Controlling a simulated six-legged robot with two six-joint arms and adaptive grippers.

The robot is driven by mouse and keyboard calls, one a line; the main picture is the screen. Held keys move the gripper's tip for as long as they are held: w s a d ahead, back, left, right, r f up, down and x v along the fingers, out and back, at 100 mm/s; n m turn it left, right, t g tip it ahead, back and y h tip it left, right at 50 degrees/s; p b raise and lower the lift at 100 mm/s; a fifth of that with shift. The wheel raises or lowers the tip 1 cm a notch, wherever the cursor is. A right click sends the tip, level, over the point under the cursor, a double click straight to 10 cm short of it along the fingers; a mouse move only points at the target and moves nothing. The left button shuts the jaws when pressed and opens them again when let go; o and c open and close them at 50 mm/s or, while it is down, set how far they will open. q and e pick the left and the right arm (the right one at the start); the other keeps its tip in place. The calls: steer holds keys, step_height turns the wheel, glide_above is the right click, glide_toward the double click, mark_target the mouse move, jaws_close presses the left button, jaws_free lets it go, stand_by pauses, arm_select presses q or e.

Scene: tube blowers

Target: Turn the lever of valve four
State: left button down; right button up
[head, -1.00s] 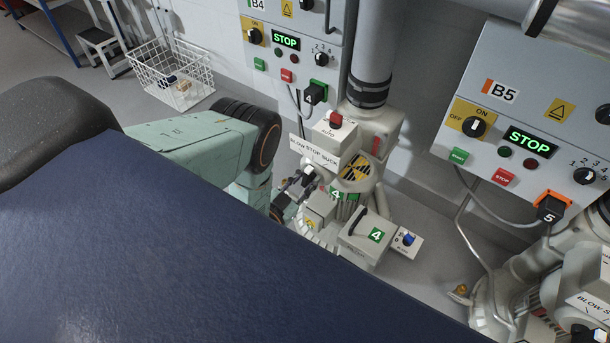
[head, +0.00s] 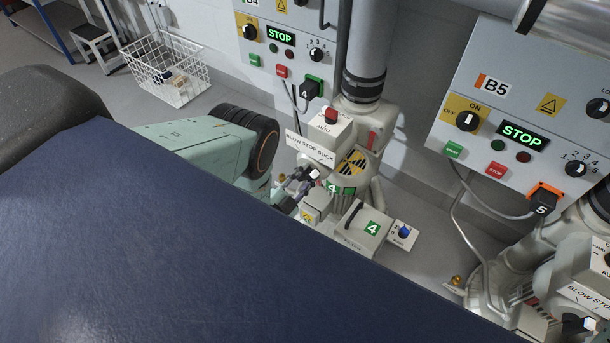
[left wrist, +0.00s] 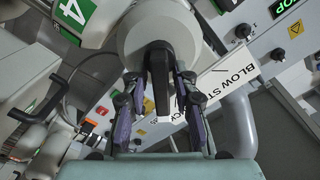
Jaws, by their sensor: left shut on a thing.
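Valve four stands at the middle of the head view, with a white BLOW STOP SUCK plate (head: 310,149) and a green 4 label (head: 333,188). My left gripper (head: 303,181) is at the valve's front, just below that plate. In the left wrist view my left gripper (left wrist: 158,100) has its two fingers on either side of the black lever (left wrist: 160,75), which juts from a round light-grey hub (left wrist: 160,35). The gripper is shut on the lever. In the head view the fingers hide most of the lever. My right gripper is not in view.
A white box (head: 362,232) with a green 4 and a black handle sits below the valve. The B5 panel (head: 520,110) stands right, the B4 panel (head: 285,45) behind. A wire basket (head: 165,75) stands on clear floor at the back left.

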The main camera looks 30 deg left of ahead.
arm_select(q)
steer(key=shift+s+a+f, duration=0.1)
steer(key=shift+f, duration=0.05)
steer(key=c, duration=1.3)
jaws_free()
steer(key=s, duration=0.7)
steer(key=shift+s+a, duration=0.2)
steer(key=shift+a, duration=0.1)
